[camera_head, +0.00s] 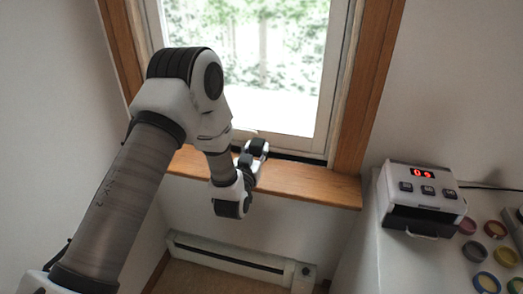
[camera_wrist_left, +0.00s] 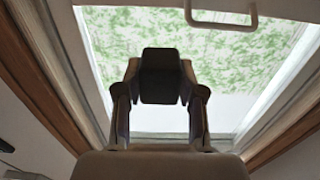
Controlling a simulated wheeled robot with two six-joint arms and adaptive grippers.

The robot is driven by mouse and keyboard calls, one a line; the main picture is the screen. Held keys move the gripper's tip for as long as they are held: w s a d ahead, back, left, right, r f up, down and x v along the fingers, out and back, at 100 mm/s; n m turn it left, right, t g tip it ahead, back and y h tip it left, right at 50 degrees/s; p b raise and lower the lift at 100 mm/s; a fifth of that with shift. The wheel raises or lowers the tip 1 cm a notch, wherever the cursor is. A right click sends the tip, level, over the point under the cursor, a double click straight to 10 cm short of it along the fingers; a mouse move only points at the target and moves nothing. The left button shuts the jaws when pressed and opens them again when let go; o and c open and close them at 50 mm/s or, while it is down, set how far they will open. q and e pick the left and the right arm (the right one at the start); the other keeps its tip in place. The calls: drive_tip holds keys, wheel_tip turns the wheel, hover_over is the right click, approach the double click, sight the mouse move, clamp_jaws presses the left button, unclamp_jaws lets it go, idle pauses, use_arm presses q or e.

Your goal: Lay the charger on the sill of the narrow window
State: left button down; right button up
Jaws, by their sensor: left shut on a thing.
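The narrow window (camera_head: 255,65) has a wooden frame with a wooden sill (camera_head: 310,187) along its bottom. My left gripper (camera_head: 256,150) is over the sill, close to the window's lower edge in the head view. In the left wrist view it is shut on a dark, blocky charger (camera_wrist_left: 160,75), held between the two fingertips with the window behind it. My right gripper is not in view.
A white device with a red display (camera_head: 423,175) stands on a white surface at the right, with several coloured rings (camera_head: 475,251) beside it. A white heater (camera_head: 230,256) runs along the wall below the sill. The sill's right part is bare.

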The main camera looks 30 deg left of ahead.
use_arm(q)
drive_tip(key=shift+s+d+f+b, duration=0.2)
drive_tip(key=shift+d+f+b, duration=0.15)
drive_tip(key=shift+d+b, duration=0.05)
wheel_tip(320, 180, down, 8)
drive_tip(key=b, duration=0.5)
drive_tip(key=shift+a+f+b, duration=0.15)
drive_tip(key=shift+b, duration=0.25)
drive_tip(key=c, duration=0.6)
unclamp_jaws()
drive_tip(key=v, duration=1.2)
drive_tip(key=shift+s, duration=0.1)
